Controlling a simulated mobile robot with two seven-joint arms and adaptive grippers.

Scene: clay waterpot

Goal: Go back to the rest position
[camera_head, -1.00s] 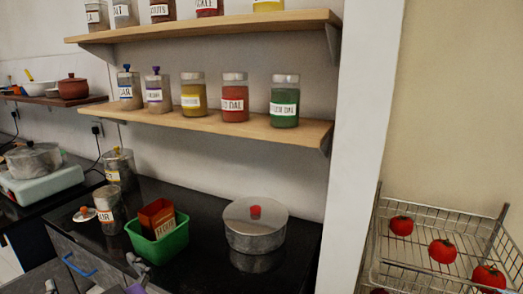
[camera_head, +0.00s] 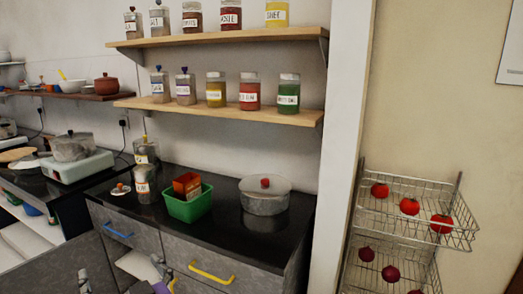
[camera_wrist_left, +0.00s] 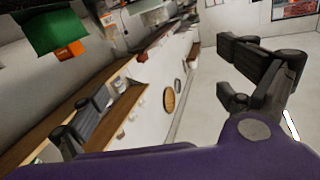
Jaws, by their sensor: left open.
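My left gripper (camera_head: 122,274) shows only in part at the bottom edge of the head view, in front of the grey cabinet. In the left wrist view, the gripper (camera_wrist_left: 170,98) has its two dark fingers spread wide, with nothing between them. The purple part of my gripper fills the bottom of that view. The counter (camera_head: 235,228) lies beyond the gripper, with clear space between as far as I can tell. My right gripper is not in view.
A green tub (camera_head: 188,207) with an orange box, and a lidded metal pot (camera_head: 264,201), stand on the counter. Below are drawers with a blue handle (camera_head: 118,230) and a yellow handle (camera_head: 212,272). A wire rack (camera_head: 408,215) with red fruit stands at the right.

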